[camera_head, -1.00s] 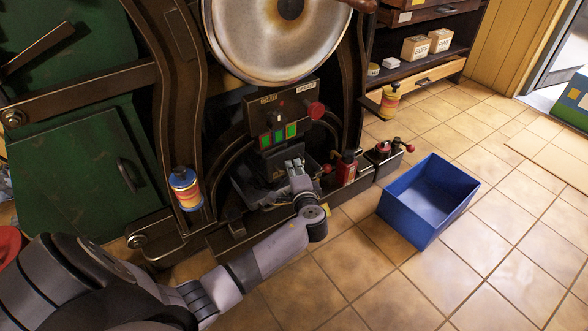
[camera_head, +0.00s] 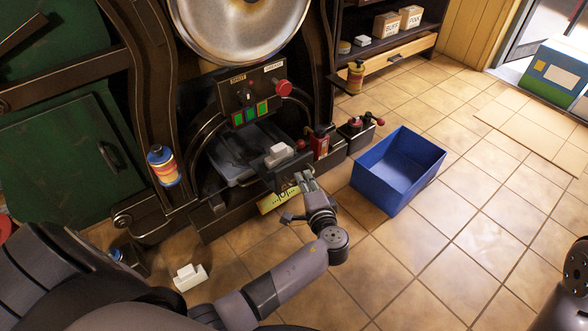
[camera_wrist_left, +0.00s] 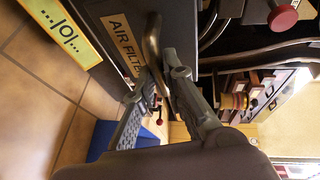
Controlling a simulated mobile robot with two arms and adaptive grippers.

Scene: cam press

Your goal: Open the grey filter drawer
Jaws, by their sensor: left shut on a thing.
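The grey filter drawer (camera_head: 286,176) stands pulled out from the lower front of the press in the head view. In the left wrist view its grey front (camera_wrist_left: 104,10) bears an "AIR FILTER" label (camera_wrist_left: 121,42) and a curved bar handle (camera_wrist_left: 153,42). My left gripper (camera_head: 303,178) is at the drawer front. In the left wrist view my left gripper (camera_wrist_left: 164,88) has its fingers either side of the handle, shut on it. A white block (camera_head: 279,154) shows at the drawer's front end. My right gripper is out of view.
A blue bin (camera_head: 385,186) stands on the tiled floor right of the drawer. A red can (camera_head: 320,142) and a small red-knobbed device (camera_head: 354,127) are beside the press. A white block (camera_head: 189,276) lies on the floor at lower left.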

